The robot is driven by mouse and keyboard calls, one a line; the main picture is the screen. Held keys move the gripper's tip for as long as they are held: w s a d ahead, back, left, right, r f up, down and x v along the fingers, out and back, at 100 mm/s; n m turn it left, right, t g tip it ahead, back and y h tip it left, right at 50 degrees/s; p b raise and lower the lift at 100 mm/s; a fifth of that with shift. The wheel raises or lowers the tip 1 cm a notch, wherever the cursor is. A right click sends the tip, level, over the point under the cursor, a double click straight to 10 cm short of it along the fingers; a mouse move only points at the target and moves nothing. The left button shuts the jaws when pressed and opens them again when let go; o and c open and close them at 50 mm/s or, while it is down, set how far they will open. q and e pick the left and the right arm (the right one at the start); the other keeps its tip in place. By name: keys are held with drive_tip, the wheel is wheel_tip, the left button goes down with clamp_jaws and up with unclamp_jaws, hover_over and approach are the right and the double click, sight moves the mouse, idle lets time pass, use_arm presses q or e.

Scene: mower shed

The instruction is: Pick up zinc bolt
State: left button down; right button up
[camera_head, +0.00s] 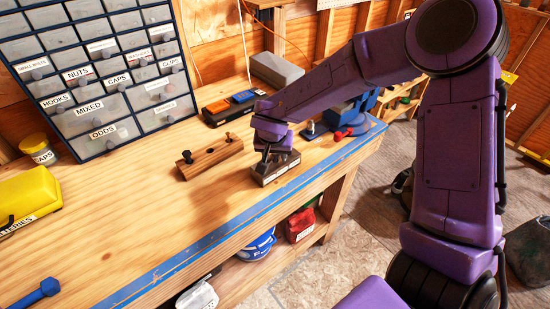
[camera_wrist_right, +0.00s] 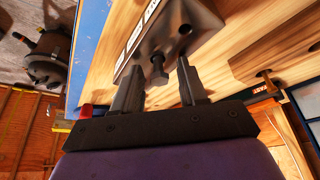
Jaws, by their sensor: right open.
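A grey metal bolt (camera_wrist_right: 158,72) with a hex head stands in a labelled block (camera_wrist_right: 180,28) in the right wrist view. The block (camera_head: 280,172) also shows in the head view, near the blue front edge of the bench. My right gripper (camera_wrist_right: 160,84) is open, with one finger on each side of the bolt and a gap to it on both sides. In the head view my right gripper (camera_head: 266,152) points down over the block and mostly hides the bolt. The block's labels are too small to read. My left gripper is not in view.
A wooden block (camera_head: 210,158) with dark pegs stands just left of my right gripper. A drawer cabinet (camera_head: 95,75) stands at the back left, with a yellow case (camera_head: 25,195) in front. A red-handled tool (camera_head: 343,132) lies to the right.

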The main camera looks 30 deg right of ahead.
drive_tip(key=shift+s+r, duration=0.1)
drive_tip(key=shift+c, duration=0.5)
clamp_jaws()
